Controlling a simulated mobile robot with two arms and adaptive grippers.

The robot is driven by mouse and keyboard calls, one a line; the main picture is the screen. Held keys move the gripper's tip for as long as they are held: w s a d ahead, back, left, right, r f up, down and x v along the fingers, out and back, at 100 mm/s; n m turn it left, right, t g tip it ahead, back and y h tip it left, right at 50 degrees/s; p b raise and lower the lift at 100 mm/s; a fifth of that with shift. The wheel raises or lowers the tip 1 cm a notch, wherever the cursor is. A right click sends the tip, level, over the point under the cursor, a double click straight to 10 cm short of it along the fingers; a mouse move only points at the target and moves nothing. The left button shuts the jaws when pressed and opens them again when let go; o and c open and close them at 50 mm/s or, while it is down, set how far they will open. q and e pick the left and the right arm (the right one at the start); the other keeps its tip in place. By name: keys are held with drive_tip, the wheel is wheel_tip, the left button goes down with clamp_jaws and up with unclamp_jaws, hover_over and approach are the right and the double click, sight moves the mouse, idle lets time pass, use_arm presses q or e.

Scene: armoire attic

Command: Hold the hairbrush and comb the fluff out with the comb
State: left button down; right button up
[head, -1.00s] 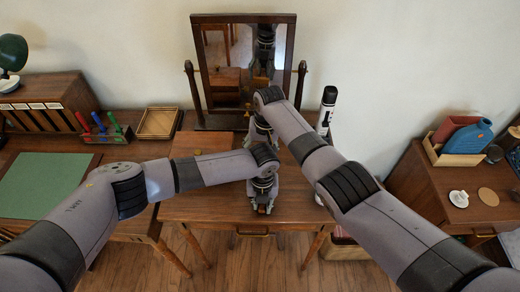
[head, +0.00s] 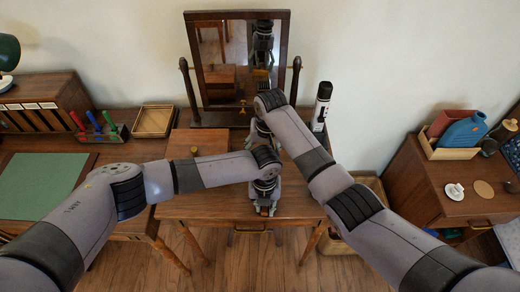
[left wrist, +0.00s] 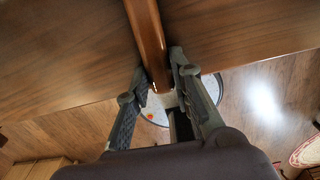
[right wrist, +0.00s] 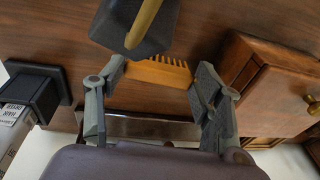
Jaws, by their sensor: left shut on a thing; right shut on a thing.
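My left gripper (head: 266,207) is low over the front of the wooden table. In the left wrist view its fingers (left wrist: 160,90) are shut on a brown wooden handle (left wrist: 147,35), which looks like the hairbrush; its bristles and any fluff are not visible. My right gripper is mostly hidden behind its arm in the head view, near the mirror. In the right wrist view its fingers (right wrist: 158,85) are shut on a pale wooden comb (right wrist: 158,73) with its teeth showing. A dark block with a tan bar (right wrist: 135,22) is beyond the comb; I cannot tell what it is.
A framed mirror (head: 220,70) stands at the back of the table (head: 225,208). A black-and-white bottle (head: 321,105) stands to its right and a wooden box (head: 194,160) to the left. A side cabinet (head: 450,205) with a cup stands at far right.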

drive_tip(key=shift+s+a+f+g, duration=0.15)
drive_tip(key=shift+s+a+g, duration=0.05)
drive_tip(key=shift+s, duration=0.45)
drive_tip(key=shift+s+a+f+g, duration=0.1)
drive_tip(key=shift+s+a+g, duration=0.1)
drive_tip(key=shift+s, duration=0.45)
drive_tip(key=shift+w+r, duration=0.2)
drive_tip(key=shift+w, duration=1.15)
drive_tip(key=shift+w+d+f, duration=0.1)
drive_tip(key=shift+w+d, duration=0.1)
drive_tip(key=shift+w, duration=0.7)
drive_tip(key=shift+d+f, duration=0.1)
drive_tip(key=shift+d, duration=0.75)
drive_tip(key=shift+s+f, duration=0.15)
drive_tip(key=shift+s, duration=1.85)
